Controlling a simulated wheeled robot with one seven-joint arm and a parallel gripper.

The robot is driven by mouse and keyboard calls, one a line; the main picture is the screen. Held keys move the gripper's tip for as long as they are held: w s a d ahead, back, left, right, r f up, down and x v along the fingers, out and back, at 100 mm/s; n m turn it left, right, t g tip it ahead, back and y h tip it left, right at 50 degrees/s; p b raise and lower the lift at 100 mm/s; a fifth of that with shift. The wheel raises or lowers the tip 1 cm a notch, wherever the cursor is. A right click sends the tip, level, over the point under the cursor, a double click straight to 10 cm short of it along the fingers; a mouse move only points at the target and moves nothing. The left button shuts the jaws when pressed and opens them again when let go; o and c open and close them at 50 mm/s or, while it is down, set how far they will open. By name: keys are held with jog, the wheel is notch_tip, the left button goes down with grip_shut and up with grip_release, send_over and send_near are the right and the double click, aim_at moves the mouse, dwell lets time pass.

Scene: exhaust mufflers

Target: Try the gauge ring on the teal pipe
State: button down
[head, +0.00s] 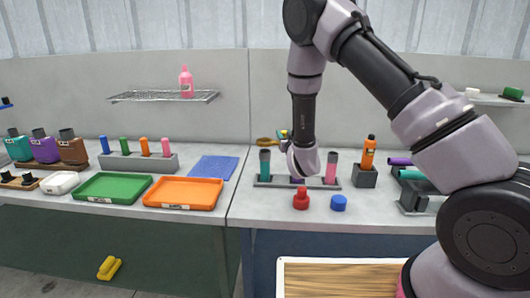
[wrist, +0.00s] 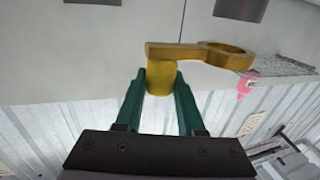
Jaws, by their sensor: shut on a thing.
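The gauge ring (head: 264,141) is gold, with a flat arm and a round yellow grip. My gripper (wrist: 160,78) has green fingers and is shut on this yellow grip. In the wrist view the ring (wrist: 228,58) sticks out to the right of the fingers, with nothing visible through it. The teal pipe (head: 265,167) has a dark grey top and stands upright in a grey rack (head: 279,184). In the head view the ring appears just above the pipe's top, apart from it. I cannot tell whether they line up in depth.
A pink pipe (head: 332,169) stands in the same rack; a purple one is mostly hidden behind my arm. A red part (head: 301,200) and a blue cap (head: 339,203) lie in front. An orange bottle (head: 368,153) stands to the right. A blue mat (head: 214,168) lies left.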

jog(key=shift+r, duration=2.05)
